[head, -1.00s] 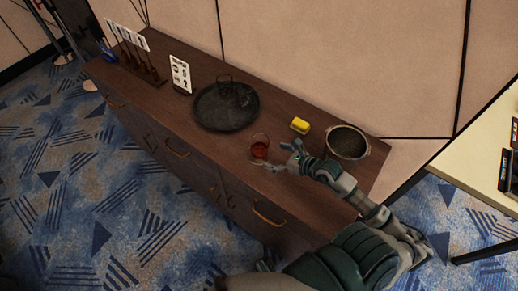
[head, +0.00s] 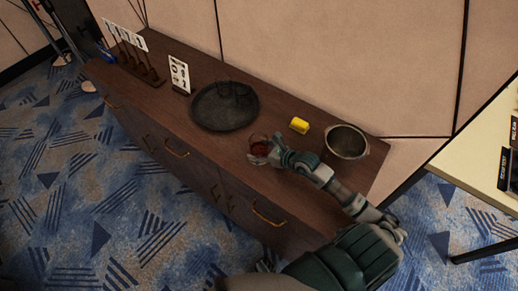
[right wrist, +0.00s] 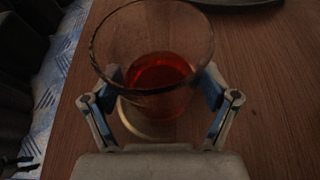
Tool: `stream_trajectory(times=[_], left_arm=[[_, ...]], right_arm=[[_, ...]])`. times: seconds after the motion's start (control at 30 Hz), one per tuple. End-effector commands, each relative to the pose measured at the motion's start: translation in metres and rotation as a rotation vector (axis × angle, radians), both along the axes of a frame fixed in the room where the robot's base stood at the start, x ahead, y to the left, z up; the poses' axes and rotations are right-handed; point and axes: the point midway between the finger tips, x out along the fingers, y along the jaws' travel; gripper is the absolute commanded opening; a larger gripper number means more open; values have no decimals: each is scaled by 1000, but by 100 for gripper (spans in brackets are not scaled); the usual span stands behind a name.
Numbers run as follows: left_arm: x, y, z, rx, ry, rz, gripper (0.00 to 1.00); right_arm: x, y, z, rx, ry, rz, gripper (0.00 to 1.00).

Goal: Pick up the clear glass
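A clear glass (head: 259,145) with red liquid stands upright near the front edge of the dark wooden sideboard. In the right wrist view the clear glass (right wrist: 152,70) fills the space between the fingers. My right gripper (head: 264,158) is at the glass, partly covering it in the head view. In the right wrist view the right gripper's fingers (right wrist: 160,100) are spread, one on each side of the glass. They are very close to its sides; I cannot tell whether both touch. My left gripper is not in view.
A round dark tray (head: 222,120) with dark glassware on it lies left of the glass. A card stand (head: 179,75) is further left. The wall is close behind.

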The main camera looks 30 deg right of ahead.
Motion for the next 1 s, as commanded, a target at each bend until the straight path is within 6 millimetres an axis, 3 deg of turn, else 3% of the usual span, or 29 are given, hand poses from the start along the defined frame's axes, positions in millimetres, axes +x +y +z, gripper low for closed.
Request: stream_trajectory(times=[0.03, 0.2, 0.23, 0.67, 1.0], left_arm=[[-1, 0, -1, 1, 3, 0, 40], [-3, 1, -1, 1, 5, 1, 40], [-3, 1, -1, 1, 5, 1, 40], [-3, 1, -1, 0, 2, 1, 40], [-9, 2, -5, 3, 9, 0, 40]], right_arm=[[0, 0, 0, 0, 0, 0, 63], [0, 0, 0, 0, 1, 0, 20], [0, 0, 1, 0, -1, 0, 17], [0, 0, 5, 0, -1, 0, 16], [1, 0, 30, -1, -5, 0, 16]])
